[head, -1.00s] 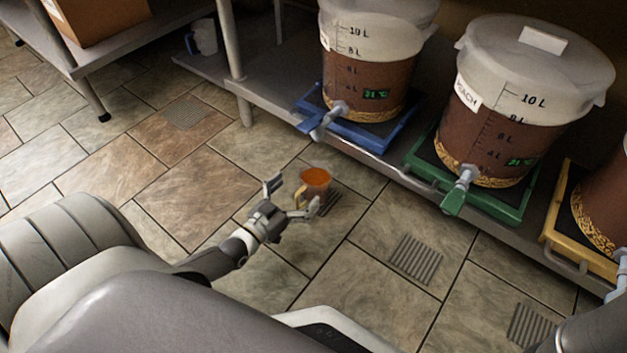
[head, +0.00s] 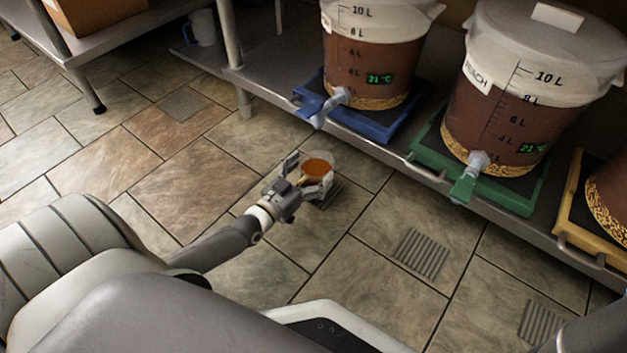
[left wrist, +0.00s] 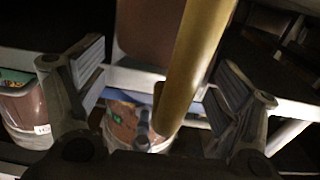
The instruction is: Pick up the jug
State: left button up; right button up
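The jug (head: 318,167) is a small clear vessel with orange-brown liquid and a yellowish handle. In the head view it is just beyond my left gripper (head: 307,176), whose fingers reach toward its handle side and partly hide it. In the left wrist view the handle (left wrist: 196,55) runs as a thick yellow bar between the two fingers of my left gripper (left wrist: 160,88). The fingers are spread wide, with visible gaps on both sides of the handle. My right gripper is not in view.
A low metal shelf (head: 270,88) holds lidded buckets of brown liquid with taps on blue (head: 358,124), green (head: 512,198) and yellow (head: 590,242) trays. A pale mug-like vessel (head: 203,28) stands at the shelf's left end. Tiled floor left of the jug is clear.

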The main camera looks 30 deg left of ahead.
pick_arm(q)
jog(key=c, duration=1.2)
jog(key=shift+r, duration=0.1)
jog(key=shift+c, duration=0.6)
